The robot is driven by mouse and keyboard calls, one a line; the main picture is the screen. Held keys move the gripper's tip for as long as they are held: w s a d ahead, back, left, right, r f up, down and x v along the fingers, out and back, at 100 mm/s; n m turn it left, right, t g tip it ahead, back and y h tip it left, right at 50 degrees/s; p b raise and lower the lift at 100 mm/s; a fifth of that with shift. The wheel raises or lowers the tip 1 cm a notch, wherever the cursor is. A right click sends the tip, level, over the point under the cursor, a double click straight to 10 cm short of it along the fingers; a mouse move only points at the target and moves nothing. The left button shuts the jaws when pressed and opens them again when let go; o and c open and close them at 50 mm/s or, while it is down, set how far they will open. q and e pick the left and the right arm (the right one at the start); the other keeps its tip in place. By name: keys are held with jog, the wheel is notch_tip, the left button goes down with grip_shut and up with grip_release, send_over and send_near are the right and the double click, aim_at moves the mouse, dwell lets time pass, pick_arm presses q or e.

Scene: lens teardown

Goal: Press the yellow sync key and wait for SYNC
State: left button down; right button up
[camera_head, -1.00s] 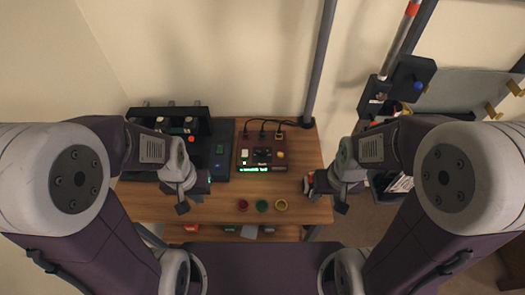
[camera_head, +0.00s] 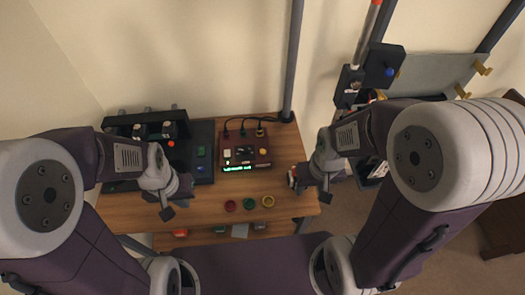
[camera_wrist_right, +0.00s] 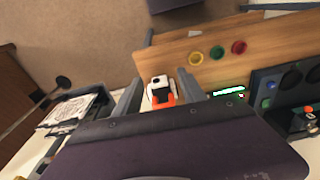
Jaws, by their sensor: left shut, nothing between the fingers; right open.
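The dark red control box (camera_head: 246,142) sits at the back middle of the wooden table, with a lit green display (camera_head: 237,168) on its front edge. The yellow key (camera_head: 263,151) is on the box's right side, unobstructed. The green display also shows in the right wrist view (camera_wrist_right: 228,92); its text is too small to read. My left gripper (camera_head: 167,212) is shut and empty, left of the box and nearer me. My right gripper (camera_head: 308,190) is open at the table's right edge, right of the box. Neither gripper touches the yellow key.
Red (camera_head: 230,205), green (camera_head: 249,203) and yellow (camera_head: 268,201) rings lie in front of the box. A black rack (camera_head: 203,135) stands left of it. A white and orange item (camera_wrist_right: 161,90) shows between my right fingers; its distance is unclear. A grey post (camera_head: 292,60) rises behind.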

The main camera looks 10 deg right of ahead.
grip_shut()
dwell(1.7)
